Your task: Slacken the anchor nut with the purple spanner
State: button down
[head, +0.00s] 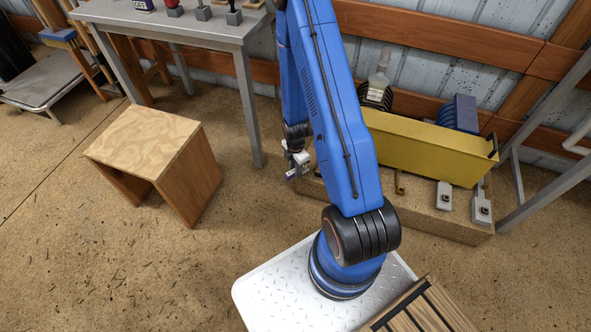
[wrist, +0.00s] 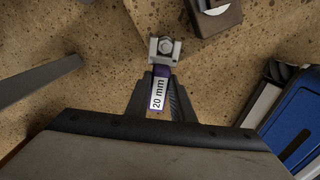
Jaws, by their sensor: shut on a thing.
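My gripper (wrist: 163,84) is shut on the purple spanner (wrist: 159,71), whose handle has a white "20 mm" label. The spanner's grey open-ended head (wrist: 154,52) points away from the gripper. A round grey shape shows between its jaws; I cannot tell whether it is a nut seated there or something below. In the head view, my gripper (head: 297,161) is left of the yellow trough, with the spanner (head: 291,175) partly showing.
A wooden stool (head: 150,150) and a grey bench (head: 180,20) are at left. Open floor lies between stool and base.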

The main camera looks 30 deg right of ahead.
aim_at(286, 176)
jog(key=shift+a, duration=0.1)
jog(key=shift+s+a, duration=0.15)
jog(key=shift+a, duration=2.2)
jog(key=shift+r, duration=2.5)
jog(key=w+m, duration=0.2)
jog(key=m, duration=0.1)
jog(key=w+d+m, duration=0.1)
jog(key=w+m, duration=0.2)
jog(key=shift+w, duration=0.1)
